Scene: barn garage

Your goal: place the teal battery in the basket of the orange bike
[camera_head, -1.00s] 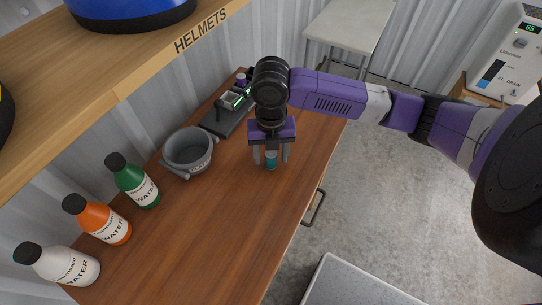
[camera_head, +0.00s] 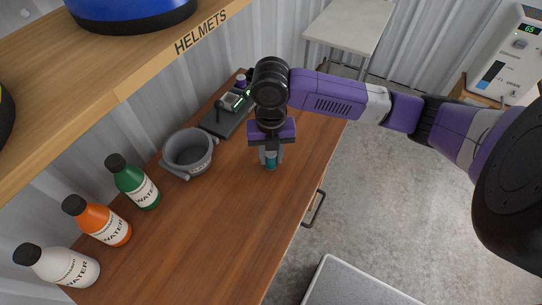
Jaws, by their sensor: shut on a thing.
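The teal battery (camera_head: 270,163) is a small upright cylinder on the wooden workbench. My gripper (camera_head: 270,158) points down over it from above, and its two fingers are closed on the battery's sides. The upper part of the battery is partly hidden by the fingers. I cannot tell whether the battery's base touches the bench top. The orange bike and its basket are not in view.
The workbench (camera_head: 215,225) holds a grey pot (camera_head: 188,152), a dark device (camera_head: 224,118) and white (camera_head: 62,264), orange (camera_head: 100,222) and green (camera_head: 134,184) bottles. A helmet shelf (camera_head: 110,85) overhangs the left. The concrete floor (camera_head: 400,215) is mostly clear.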

